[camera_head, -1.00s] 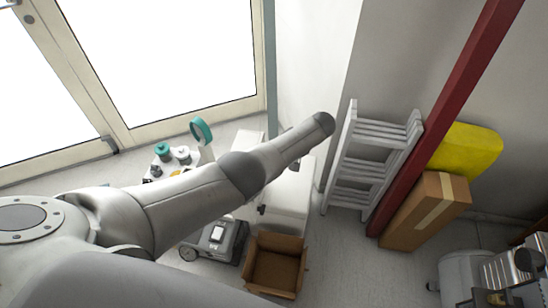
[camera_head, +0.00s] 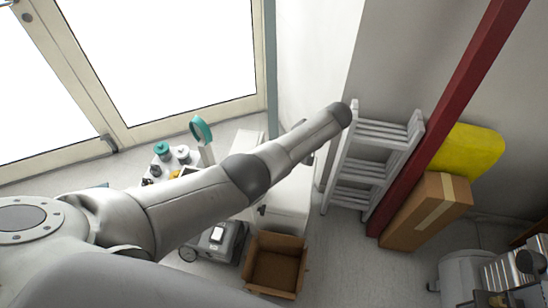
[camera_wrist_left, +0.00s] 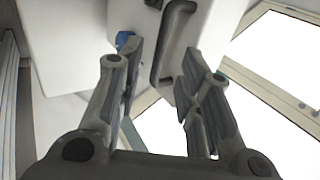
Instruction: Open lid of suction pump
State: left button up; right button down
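A white box-shaped unit, which looks like the suction pump, stands partly behind my left arm in the head view (camera_head: 287,198). In the left wrist view, a white housing (camera_wrist_left: 222,32) carries a dark grey bar handle (camera_wrist_left: 172,42). My left gripper (camera_wrist_left: 160,60) is open and empty. Its fingers point toward the housing, with the handle ahead and between the fingertips; I see no grip on it. My right gripper is in neither current view.
An open cardboard box (camera_head: 274,264) and a grey wheeled case (camera_head: 215,240) stand on the floor near the unit. A white stepladder (camera_head: 368,165) leans to the right, beside a red post (camera_head: 445,115). Glass doors (camera_head: 160,60) are behind.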

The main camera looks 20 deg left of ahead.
pick_arm(q)
jog(key=v, duration=0.5)
jog(key=shift+d+r, duration=0.15)
jog(key=shift+r, duration=0.1)
jog(key=s+f+m+h, duration=0.1)
jog(key=s+f, duration=0.5)
jog(key=f, duration=0.4)
jog(key=s+a+f+m+h, duration=0.15)
jog(key=s+f, duration=0.35)
jog(key=f, duration=0.5)
jog(key=s+f+m+h, duration=0.1)
jog(key=s+f+h, duration=0.1)
jog(key=s+f, duration=0.6)
jog(key=s+a+f, duration=0.1)
jog(key=s+f, duration=0.4)
jog(key=s, duration=0.5)
jog(key=s+a+f+m+t+h, duration=0.1)
jog(key=s+f, duration=0.4)
jog(key=s, duration=0.6)
jog(key=s+a+f+t+h, duration=0.1)
jog(key=s+a+f, duration=0.1)
jog(key=s+f, duration=0.4)
jog(key=s, duration=0.4)
jog(key=shift+s+a, duration=0.25)
jog(key=shift+a, duration=0.15)
jog(key=shift+f+h, duration=0.15)
jog(key=shift+h, duration=0.1)
